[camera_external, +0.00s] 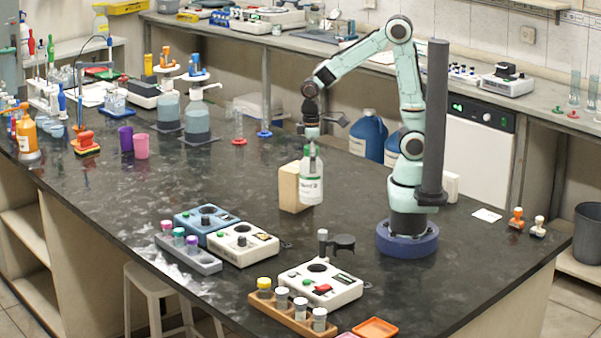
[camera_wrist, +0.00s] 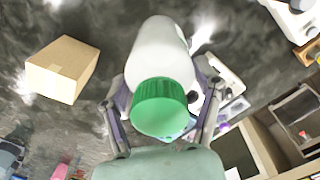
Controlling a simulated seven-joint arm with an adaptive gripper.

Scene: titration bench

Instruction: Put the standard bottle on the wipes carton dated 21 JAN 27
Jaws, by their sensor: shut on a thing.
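A white bottle (camera_external: 311,188) with a printed label and green marking hangs upright below my gripper (camera_external: 312,143). In the wrist view the bottle (camera_wrist: 160,52) shows its green cap (camera_wrist: 160,107) toward the camera, between the two fingers of my gripper (camera_wrist: 163,112). My gripper is shut on the bottle. A tan carton (camera_external: 289,187) stands on the dark bench just left of and behind the bottle in the outside view. In the wrist view the carton (camera_wrist: 62,68) lies to the left, apart from the bottle. No date is readable on it.
Instruments with dark wells (camera_external: 243,243) and (camera_external: 320,283) stand at the front, with vial racks (camera_external: 188,252) and (camera_external: 292,312) beside them. A purple cup (camera_external: 126,139) and a pink cup (camera_external: 141,146) stand far left. Bare bench lies left of the carton.

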